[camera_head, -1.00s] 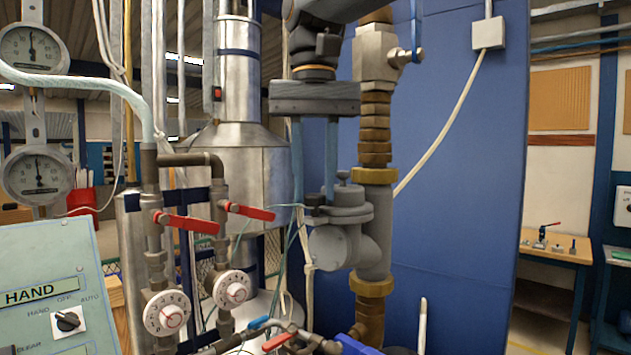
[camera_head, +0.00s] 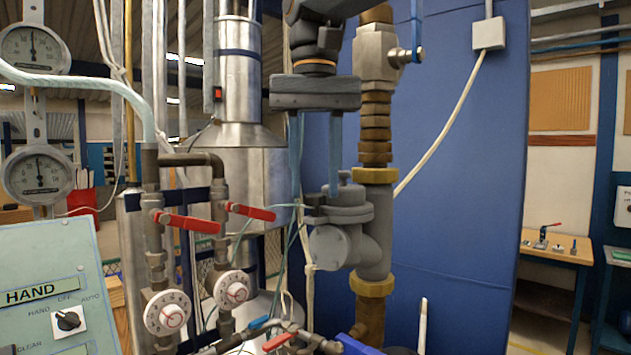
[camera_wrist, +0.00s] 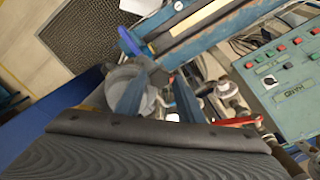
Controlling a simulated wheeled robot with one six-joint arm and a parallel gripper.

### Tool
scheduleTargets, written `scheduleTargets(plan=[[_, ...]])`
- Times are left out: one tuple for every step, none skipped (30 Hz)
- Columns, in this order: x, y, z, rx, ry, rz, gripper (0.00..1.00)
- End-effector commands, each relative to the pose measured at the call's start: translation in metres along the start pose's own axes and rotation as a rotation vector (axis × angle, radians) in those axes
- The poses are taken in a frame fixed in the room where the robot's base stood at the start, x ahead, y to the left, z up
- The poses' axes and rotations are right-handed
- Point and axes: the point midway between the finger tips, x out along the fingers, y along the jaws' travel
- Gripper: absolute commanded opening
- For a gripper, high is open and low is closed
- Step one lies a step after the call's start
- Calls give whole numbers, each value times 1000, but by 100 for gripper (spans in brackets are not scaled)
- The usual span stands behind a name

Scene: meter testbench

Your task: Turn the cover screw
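The grey meter body (camera_head: 348,243) with its round flanged cover (camera_head: 340,213) sits in the brass-fitted vertical pipe, right of centre in the head view. A small grey knob, seemingly the cover screw (camera_head: 344,178), stands on top of the cover. My gripper (camera_head: 316,188) points down from above, its two blue-grey fingers spread apart. The right finger overlaps the knob area and the left finger is left of the cover. Contact cannot be told. In the wrist view my gripper (camera_wrist: 158,78) is open, with the grey meter (camera_wrist: 125,78) around its left finger; the screw is not clear there.
A pipe with brass fittings (camera_head: 376,130) rises close right of my gripper. Two red-handled valves (camera_head: 188,223) and white dials (camera_head: 167,312) stand left. A thin cable (camera_head: 290,207) runs near the left finger. A blue panel (camera_head: 455,200) is behind.

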Motion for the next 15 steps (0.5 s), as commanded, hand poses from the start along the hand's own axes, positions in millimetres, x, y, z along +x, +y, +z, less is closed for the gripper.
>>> scheduleTargets(plan=[[-4,0,-1,0,2,-1,34],[-8,0,-1,0,3,-1,34],[-14,0,-1,0,3,-1,34],[-19,0,-1,-1,3,-1,34],[-24,-1,-1,-1,3,-1,34],[-30,-1,-1,-1,2,-1,34],[-34,-1,-1,-1,3,-1,34],[-39,-1,-1,-1,2,-1,34],[-45,-1,-1,-1,3,-1,34],[-49,-1,0,-1,2,-1,34],[-53,-1,-1,-1,2,-1,34],[-57,-1,0,-1,1,0,34],[-60,-1,0,-1,1,-1,34],[-62,-1,0,-1,1,-1,34],[-65,-1,0,-1,0,0,34]])
